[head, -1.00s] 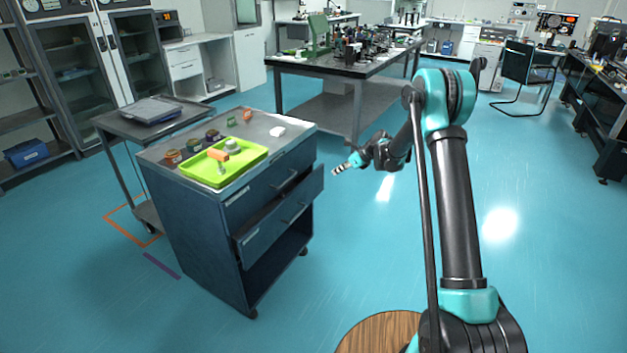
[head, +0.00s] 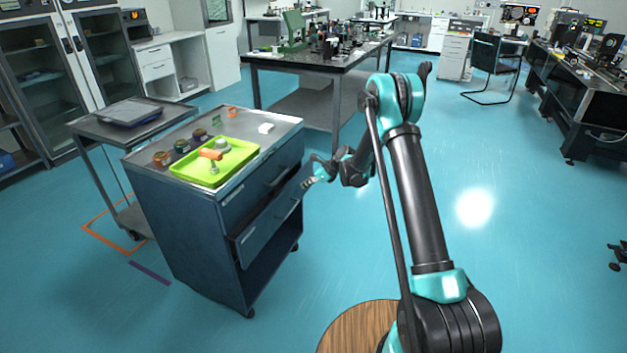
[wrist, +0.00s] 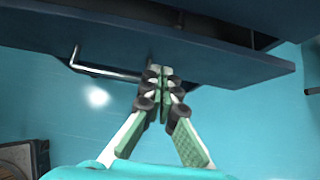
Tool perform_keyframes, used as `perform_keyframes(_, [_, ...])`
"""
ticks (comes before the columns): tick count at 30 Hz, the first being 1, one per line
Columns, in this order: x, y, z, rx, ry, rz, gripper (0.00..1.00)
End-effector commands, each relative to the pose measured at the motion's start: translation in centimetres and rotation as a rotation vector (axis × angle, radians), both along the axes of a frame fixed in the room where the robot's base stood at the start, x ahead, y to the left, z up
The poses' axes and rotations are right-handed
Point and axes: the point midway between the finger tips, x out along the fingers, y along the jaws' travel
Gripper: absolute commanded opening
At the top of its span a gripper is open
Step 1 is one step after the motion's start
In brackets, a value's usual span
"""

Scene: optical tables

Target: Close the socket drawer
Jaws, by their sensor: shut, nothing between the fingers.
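The socket drawer (head: 268,232) is the lower drawer of the dark blue cabinet (head: 190,235) and stands partly pulled out. Its front panel (wrist: 225,65) crosses the top of the wrist view, with a dark gap behind its upper edge. Its bar handle (wrist: 100,71) sits left of my fingertips. My gripper (head: 306,184) is at the right part of the drawer front, and also shows in the wrist view (wrist: 160,72). Its fingers are together and empty, with the tips at or very near the panel; contact is not clear. The drawer's contents are hidden.
A lime green tray (head: 240,165) with small parts and several jars (head: 181,146) sit on the cabinet top. A grey cart (head: 90,128) stands at left. A black-topped optical table (head: 350,66) stands behind. The floor right of my arm is mostly clear.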

Motion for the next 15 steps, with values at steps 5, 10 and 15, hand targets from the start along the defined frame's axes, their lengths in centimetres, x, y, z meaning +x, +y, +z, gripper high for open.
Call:
perform_keyframes(5, [0.9,2.5,0.1,0.0,-0.001,0.001,0.0])
perform_keyframes(10, [1.3,3.5,0.1,0.0,0.0,0.0,0.0])
perform_keyframes(15, [1.4,3.7,0.1,0.0,0.001,-0.001,0.0])
